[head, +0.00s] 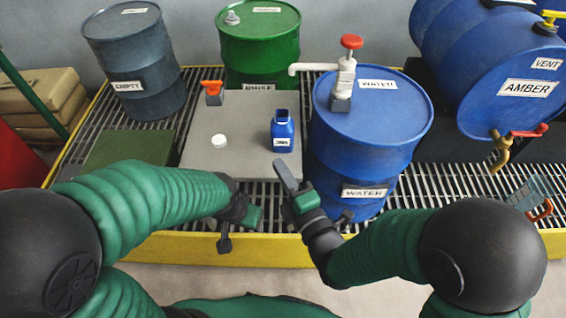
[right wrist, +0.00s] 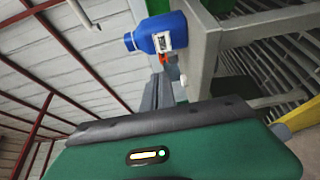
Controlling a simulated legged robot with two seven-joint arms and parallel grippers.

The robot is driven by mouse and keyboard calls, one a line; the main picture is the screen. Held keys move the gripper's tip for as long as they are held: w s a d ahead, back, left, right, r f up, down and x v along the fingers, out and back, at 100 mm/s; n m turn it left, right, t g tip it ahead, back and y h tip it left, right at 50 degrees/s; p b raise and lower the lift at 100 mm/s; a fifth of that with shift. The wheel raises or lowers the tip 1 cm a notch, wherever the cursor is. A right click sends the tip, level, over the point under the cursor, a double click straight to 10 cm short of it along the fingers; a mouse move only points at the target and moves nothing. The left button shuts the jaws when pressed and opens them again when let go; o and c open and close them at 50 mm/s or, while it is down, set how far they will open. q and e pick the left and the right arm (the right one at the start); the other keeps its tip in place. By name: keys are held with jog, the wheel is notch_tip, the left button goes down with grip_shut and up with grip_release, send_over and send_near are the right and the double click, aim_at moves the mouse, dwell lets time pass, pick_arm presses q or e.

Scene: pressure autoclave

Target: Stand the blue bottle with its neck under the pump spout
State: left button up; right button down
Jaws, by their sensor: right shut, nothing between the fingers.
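The blue bottle (head: 283,136) stands upright on a grey raised platform (head: 240,110), with a white label in front. Its neck looks open, and a white cap (head: 220,141) lies to its left. The white pump (head: 345,75) with a red knob stands on the blue WATER drum (head: 385,100); its spout (head: 298,69) points left, behind and above the bottle. My right gripper (head: 286,173) is shut and empty, just in front of the bottle. The right wrist view shows the bottle (right wrist: 160,42) beyond the fingers (right wrist: 158,93). My left gripper (head: 240,222) is low at left; its jaws are unclear.
An orange-handled item (head: 212,88) stands at the platform's back left corner. A green drum (head: 258,45) and a dark EMPTY drum (head: 135,60) stand behind. A blue AMBER drum (head: 510,85) with a brass tap is at right. The yellow-edged grating (head: 470,185) surrounds the platform.

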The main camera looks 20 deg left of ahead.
aim_at(291, 129)
jog(key=x, duration=0.3)
jog(key=shift+w+a+f, duration=0.1)
jog(key=shift+w+a, duration=0.05)
jog(key=shift+w, duration=0.05)
jog(key=w, duration=0.2)
jog(key=shift+w, duration=0.35)
jog(key=shift+w+d, duration=0.35)
jog(key=shift+w, duration=0.05)
pick_arm(q)
jog(key=shift+a+f, duration=0.1)
jog(key=shift+f, duration=0.8)
pick_arm(e)
jog(key=shift+a, duration=0.1)
jog(key=shift+w, duration=0.2)
jog(key=w+b, duration=0.1)
jog(key=w, duration=0.5)
jog(key=shift+w, duration=0.4)
pick_arm(q)
jog(key=shift+f, duration=0.75)
